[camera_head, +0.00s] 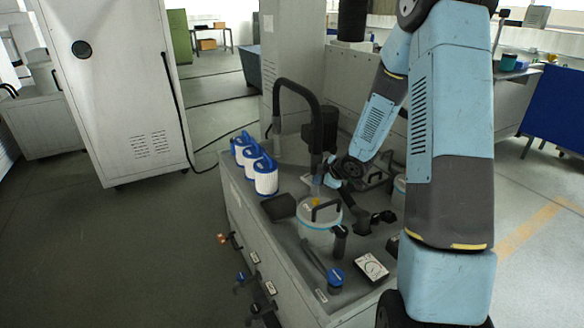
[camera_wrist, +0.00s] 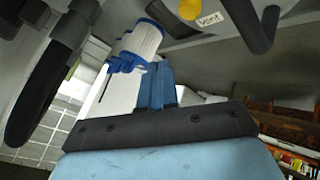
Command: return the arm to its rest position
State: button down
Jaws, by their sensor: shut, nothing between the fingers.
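My arm reaches down from the upper right of the head view and folds back over the machine top. My gripper (camera_head: 319,183) is low over the machine top, beside the upright black hose and above the pale lidded canister (camera_head: 318,232). It is small and partly hidden there. In the wrist view my gripper (camera_wrist: 157,84) has its blue fingers together, with nothing seen held between them. A white filter cartridge with blue ends (camera_wrist: 137,42) shows beyond the fingers, apart from them as far as I can tell.
White filter cartridges (camera_head: 266,180) stand in a row at the machine top's left edge. The black hose (camera_head: 302,86) arches close to my gripper. A gauge (camera_head: 372,267) and a blue-capped part (camera_head: 335,277) are near the front. A tall cabinet (camera_head: 115,80) stands left; floor between is clear.

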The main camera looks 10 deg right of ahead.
jog(key=s+d+r+m+h, duration=0.2)
jog(key=s+r+m, duration=0.15)
jog(key=r, duration=0.35)
jog(key=s+d+r+m+h, duration=0.1)
jog(key=s+r+m+h, duration=0.1)
jog(key=s+r, duration=0.45)
jog(key=s+d+r+m+h, duration=0.2)
jog(key=r+m, duration=0.1)
jog(key=r, duration=0.6)
jog(key=s+a+r+m, duration=0.1)
jog(key=s+r+m, duration=0.1)
jog(key=s, duration=0.6)
jog(key=s+a+r+m+g+y, duration=0.1)
jog(key=s+a+r+m, duration=0.1)
jog(key=s, duration=0.6)
jog(key=s+a+r+m+g, duration=0.1)
jog(key=s+a+r+m, duration=0.1)
jog(key=s, duration=0.6)
jog(key=shift+a+r+y, duration=0.15)
jog(key=shift+r+y, duration=0.15)
jog(key=shift+r, duration=0.45)
